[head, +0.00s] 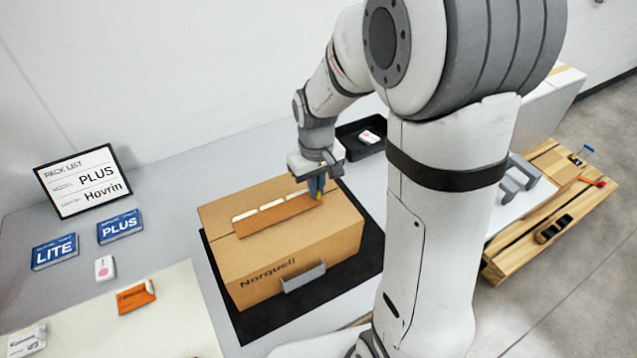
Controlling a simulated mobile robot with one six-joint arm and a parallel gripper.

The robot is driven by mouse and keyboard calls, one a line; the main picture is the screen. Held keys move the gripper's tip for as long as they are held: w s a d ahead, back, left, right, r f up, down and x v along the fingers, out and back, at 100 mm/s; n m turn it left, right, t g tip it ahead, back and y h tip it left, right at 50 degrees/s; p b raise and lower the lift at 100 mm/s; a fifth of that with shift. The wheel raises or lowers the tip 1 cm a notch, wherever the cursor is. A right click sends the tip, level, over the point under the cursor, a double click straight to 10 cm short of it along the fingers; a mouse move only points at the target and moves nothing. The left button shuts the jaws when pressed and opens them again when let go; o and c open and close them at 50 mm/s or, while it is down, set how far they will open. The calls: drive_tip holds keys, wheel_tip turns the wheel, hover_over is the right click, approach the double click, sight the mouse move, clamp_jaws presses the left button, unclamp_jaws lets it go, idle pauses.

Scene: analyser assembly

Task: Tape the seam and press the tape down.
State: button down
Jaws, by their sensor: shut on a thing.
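The cardboard box (300,262) marked "Norquell" stands closed on a black mat (239,322). A brown strip of tape (272,219) lies on its top, with several white patches along its far edge. My gripper (316,192) is over the right end of the strip, pointing down, at the box top. It is shut on a small blue and yellow thing, mostly hidden between the fingers. I cannot tell whether that thing touches the tape. The seam under the strip is hidden.
A pack list sign (83,182), blue LITE (54,252) and PLUS (120,227) boxes, a white device (104,268) and an orange packet (135,297) lie to the left. A black tray (352,134) is behind the box. A wooden bench (540,225) with tools stands right.

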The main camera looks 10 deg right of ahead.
drive_tip(key=c, duration=1.5)
unclamp_jaws()
drive_tip(key=shift+r, duration=0.1)
drive_tip(key=shift+r+p, duration=2.6)
drive_tip(key=shift+r, duration=0.85)
drive_tip(key=shift+c, duration=0.4)
